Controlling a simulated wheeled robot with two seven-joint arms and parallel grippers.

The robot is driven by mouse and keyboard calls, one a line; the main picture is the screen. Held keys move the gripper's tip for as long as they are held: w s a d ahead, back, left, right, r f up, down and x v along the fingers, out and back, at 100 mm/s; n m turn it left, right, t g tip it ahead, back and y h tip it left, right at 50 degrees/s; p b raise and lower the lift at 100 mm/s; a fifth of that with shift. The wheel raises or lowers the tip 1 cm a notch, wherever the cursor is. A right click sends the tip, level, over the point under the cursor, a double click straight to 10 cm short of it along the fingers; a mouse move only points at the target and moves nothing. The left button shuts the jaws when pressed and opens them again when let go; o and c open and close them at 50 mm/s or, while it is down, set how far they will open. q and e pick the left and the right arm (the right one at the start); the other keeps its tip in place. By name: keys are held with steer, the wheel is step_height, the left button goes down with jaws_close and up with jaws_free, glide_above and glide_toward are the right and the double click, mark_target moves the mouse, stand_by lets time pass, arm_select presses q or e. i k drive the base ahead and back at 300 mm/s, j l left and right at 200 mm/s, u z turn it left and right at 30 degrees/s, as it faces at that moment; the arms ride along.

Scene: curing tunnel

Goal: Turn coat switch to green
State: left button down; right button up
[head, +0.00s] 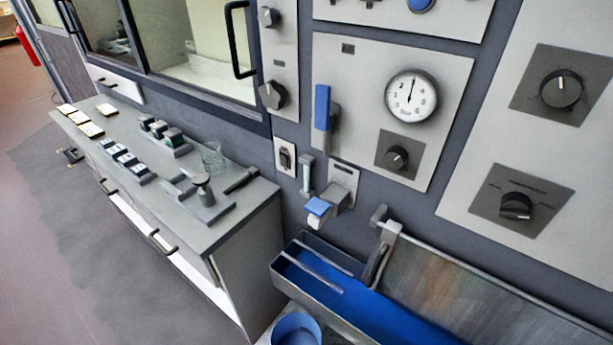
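Two dark rotary switches are on the light panel at the right. The upper switch (561,88) sits on a dark square plate, its pale pointer line upward. The lower switch (516,206) sits on a dark plate with small marks around it that are too small to read. A smaller knob (397,158) is below the round gauge, and two more knobs (272,95) (268,17) are beside the glass window. No readable label shows which one is the coat switch, and I see no green mark. Neither gripper is in view.
A round dial gauge (411,95) and a blue lever (322,107) are on the middle panel. A blue-lined trough (299,258) and a blue bucket (296,330) stand below. A grey counter (227,222) at the left holds small blocks and a glass. Floor at lower left is clear.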

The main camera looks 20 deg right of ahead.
mark_target(515, 206)
steer(key=z, duration=1.95)
